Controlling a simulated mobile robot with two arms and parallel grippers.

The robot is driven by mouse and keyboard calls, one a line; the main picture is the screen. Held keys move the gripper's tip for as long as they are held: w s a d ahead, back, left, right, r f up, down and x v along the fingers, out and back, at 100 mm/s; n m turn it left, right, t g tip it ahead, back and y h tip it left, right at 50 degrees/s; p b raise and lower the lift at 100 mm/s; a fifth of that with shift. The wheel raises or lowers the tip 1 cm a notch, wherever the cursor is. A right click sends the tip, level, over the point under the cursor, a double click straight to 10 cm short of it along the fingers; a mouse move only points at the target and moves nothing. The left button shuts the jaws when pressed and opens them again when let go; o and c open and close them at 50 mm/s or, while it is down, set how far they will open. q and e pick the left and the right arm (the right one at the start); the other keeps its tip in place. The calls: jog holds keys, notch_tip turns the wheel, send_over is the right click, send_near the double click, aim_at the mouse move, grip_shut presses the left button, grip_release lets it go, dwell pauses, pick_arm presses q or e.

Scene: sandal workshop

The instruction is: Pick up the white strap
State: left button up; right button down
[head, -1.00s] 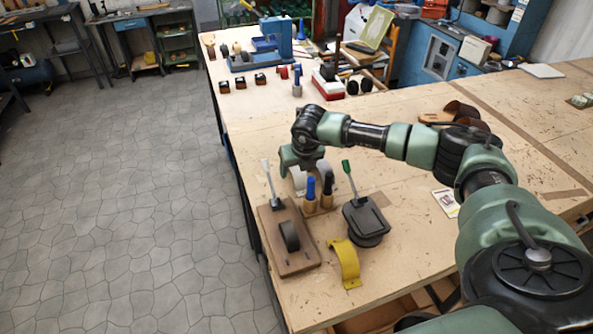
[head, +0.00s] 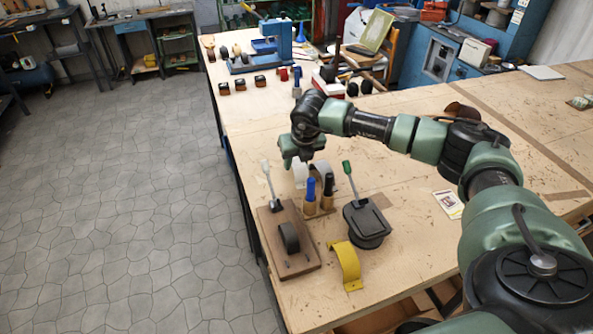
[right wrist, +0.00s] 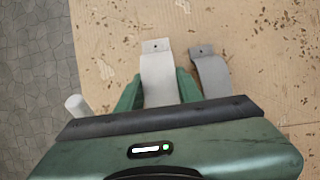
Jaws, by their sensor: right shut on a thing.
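The white strap (right wrist: 158,75) is a curved band with a small hole in its end tab. In the right wrist view it lies between the two green fingers of my right gripper (right wrist: 158,90), which is shut on it. In the head view my right gripper (head: 297,158) is over the back of the fixtures, with part of the white strap (head: 299,175) showing below it. The lower part of the strap is hidden. My left gripper is not in view.
A grey strap (right wrist: 210,72) stands close to the right of the gripper. Blue and black handled tools (head: 310,190), a green-handled press (head: 367,222), a wooden fixture (head: 290,255) and a yellow strap (head: 346,265) are in front. The table to the right is mostly clear.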

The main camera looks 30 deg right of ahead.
aim_at(296, 160)
notch_tip(296, 160, up, 17)
jog(key=b, duration=0.4)
jog(key=shift+f, duration=0.2)
